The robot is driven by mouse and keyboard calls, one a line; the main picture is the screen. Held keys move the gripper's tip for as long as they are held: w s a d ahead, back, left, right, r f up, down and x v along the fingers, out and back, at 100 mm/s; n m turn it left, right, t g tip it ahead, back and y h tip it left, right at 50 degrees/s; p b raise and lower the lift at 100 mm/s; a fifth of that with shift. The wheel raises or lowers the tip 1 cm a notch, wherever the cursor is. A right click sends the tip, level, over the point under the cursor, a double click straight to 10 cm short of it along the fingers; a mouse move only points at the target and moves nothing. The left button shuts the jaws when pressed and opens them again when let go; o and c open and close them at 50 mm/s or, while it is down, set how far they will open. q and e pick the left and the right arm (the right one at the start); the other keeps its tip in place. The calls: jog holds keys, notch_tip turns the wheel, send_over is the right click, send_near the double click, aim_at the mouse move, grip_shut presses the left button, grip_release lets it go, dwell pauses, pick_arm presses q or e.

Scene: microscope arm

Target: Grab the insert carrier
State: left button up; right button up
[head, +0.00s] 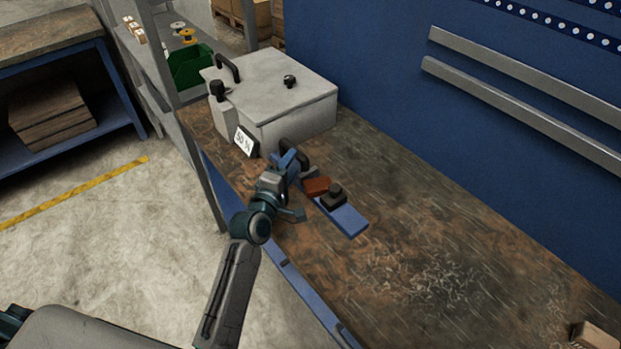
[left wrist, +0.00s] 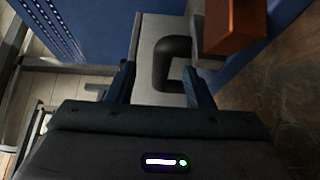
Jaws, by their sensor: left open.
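My left gripper (head: 291,188) is open over the bench, beside a blue base plate (head: 350,221). In the left wrist view its two fingers (left wrist: 159,86) stand apart, with a black loop handle (left wrist: 160,62) on a light grey block (left wrist: 148,40) between and beyond them. I take this handled piece to be the insert carrier; in the head view only its dark handle (head: 299,154) shows clearly, partly behind the gripper. I cannot tell whether the fingers touch it. A red-brown block (head: 316,186) sits beside it on the base plate. My right gripper is not in view.
A dark block with a knob (head: 333,197) stands on the base plate. A blue wall panel (head: 390,115) bounds the bench.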

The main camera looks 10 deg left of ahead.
aim_at(296, 158)
pick_arm(q)
jog(key=w, duration=0.3)
jog(key=w+p, duration=0.1)
jog(key=shift+w+d+f, duration=0.1)
jog(key=shift+w+d, duration=0.25)
jog(key=shift+w, duration=0.2)
jog(key=c, duration=0.6)
grip_shut()
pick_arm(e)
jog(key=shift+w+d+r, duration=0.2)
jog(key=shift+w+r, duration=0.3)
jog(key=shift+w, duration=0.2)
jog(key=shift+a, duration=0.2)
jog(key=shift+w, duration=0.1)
